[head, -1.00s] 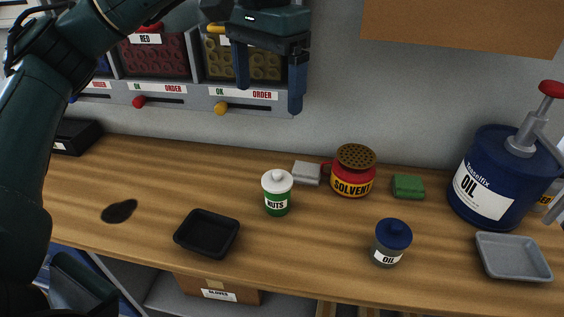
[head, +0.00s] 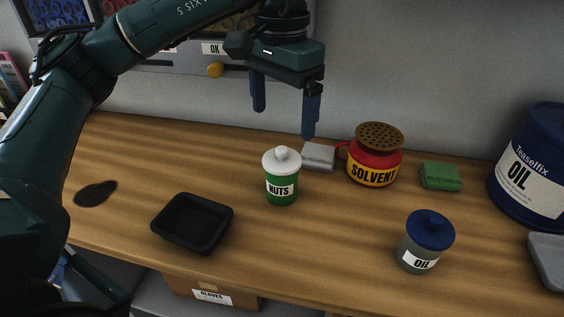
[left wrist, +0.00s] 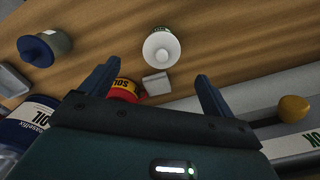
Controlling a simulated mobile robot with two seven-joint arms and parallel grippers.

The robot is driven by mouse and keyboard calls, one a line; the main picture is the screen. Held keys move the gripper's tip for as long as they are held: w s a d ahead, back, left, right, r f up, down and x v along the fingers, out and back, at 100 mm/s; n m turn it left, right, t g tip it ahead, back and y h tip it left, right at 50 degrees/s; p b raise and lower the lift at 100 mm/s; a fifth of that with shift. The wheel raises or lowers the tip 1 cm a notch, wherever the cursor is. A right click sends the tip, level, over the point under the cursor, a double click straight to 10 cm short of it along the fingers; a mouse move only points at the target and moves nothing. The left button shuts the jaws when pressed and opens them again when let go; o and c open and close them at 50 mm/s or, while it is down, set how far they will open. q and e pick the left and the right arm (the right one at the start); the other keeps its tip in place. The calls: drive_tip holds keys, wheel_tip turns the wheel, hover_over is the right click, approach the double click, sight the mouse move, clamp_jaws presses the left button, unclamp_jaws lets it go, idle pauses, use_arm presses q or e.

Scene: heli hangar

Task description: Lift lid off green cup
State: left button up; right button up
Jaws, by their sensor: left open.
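The green cup (head: 281,190), labelled NUTS, stands upright on the wooden workbench. Its white lid (head: 282,160) with a round knob sits on top. My left gripper (head: 284,122) is open and empty, fingers pointing down, above and behind the cup. In the left wrist view the lid (left wrist: 161,47) shows from above, beyond the fingertips of the left gripper (left wrist: 156,70) and apart from them. My right gripper is not in view.
A grey block (head: 318,156) and a red SOLVENT can (head: 374,160) stand right of the cup. A black tray (head: 192,223) lies front left, and an OIL jar (head: 425,243) front right. A green sponge (head: 441,176), blue OIL drum (head: 532,170) and grey tray (head: 547,262) are farther right.

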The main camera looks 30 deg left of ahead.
sight(281, 149)
use_arm(q)
drive_tip(key=shift+w+a+f, duration=0.1)
drive_tip(key=shift+a+f, duration=0.05)
drive_tip(key=shift+f, duration=3.85)
drive_tip(key=c, duration=1)
